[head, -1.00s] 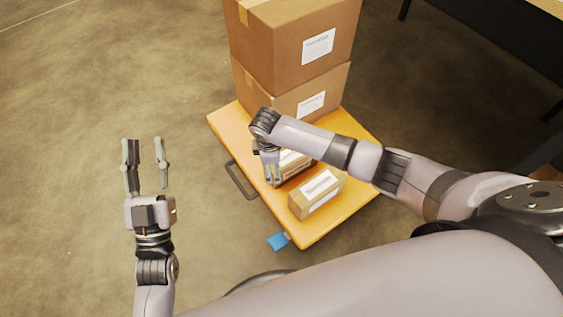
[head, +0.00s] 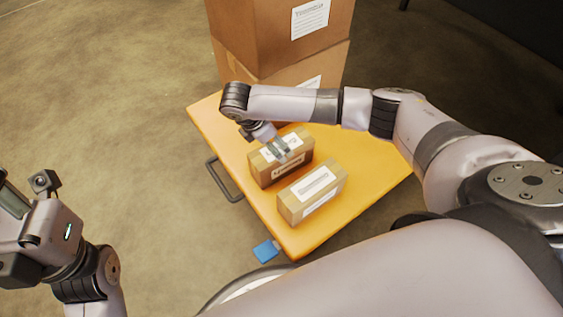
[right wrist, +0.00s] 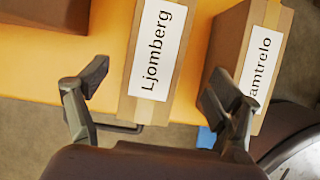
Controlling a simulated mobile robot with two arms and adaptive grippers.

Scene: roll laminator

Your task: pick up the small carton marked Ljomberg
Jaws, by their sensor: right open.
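In the head view the carton (head: 266,175) lies on the orange platform (head: 365,190), left of a similar carton. My right gripper (head: 282,148) is over its top in the head view. In the right wrist view my right gripper (right wrist: 152,88) is open, with one finger on each side of the carton and nothing held. My left gripper is at the left edge of the head view, its fingers mostly cut off.
Two large stacked boxes (head: 285,35) stand at the back of the platform. A dark handle (head: 222,180) sticks out at its left side.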

